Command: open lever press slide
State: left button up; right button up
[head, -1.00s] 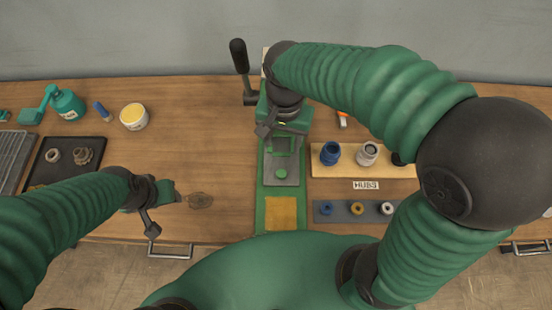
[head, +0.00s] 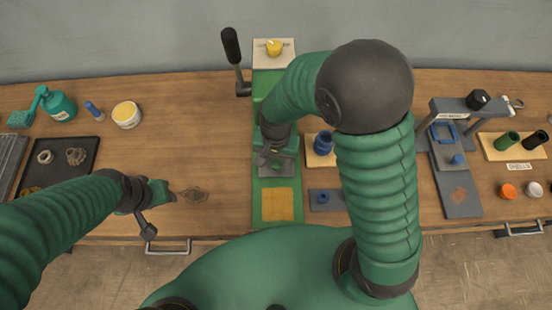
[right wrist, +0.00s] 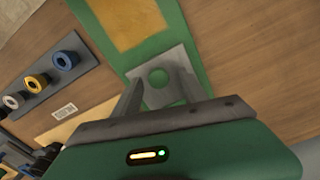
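The lever press has a long green base (head: 258,205) on the bench. Its black-handled lever (head: 231,46) stands up at the back left. The slide, a grey plate (head: 284,171), lies on the green base; the right wrist view shows this plate with a round green hole (right wrist: 159,77). My right gripper (head: 268,157) is low over the plate. In the right wrist view its two fingers (right wrist: 160,88) are apart with nothing between them; I cannot tell whether they touch the plate. My left gripper (head: 167,193) is over bare bench at left, its fingers unclear. My right arm hides the press head.
A yellow pad (head: 278,204) is on the base's front end. A hub board (head: 314,159) and a grey strip with small rings (right wrist: 38,84) are to the right. A grey fixture (head: 460,196) stands farther right. The bench left of the base is mostly clear.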

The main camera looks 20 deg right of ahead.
jog(key=shift+a, duration=0.1)
jog(key=c, duration=0.5)
jog(key=shift+d, duration=0.25)
grip_shut()
jog(key=shift+r, duration=0.1)
dwell(0.3)
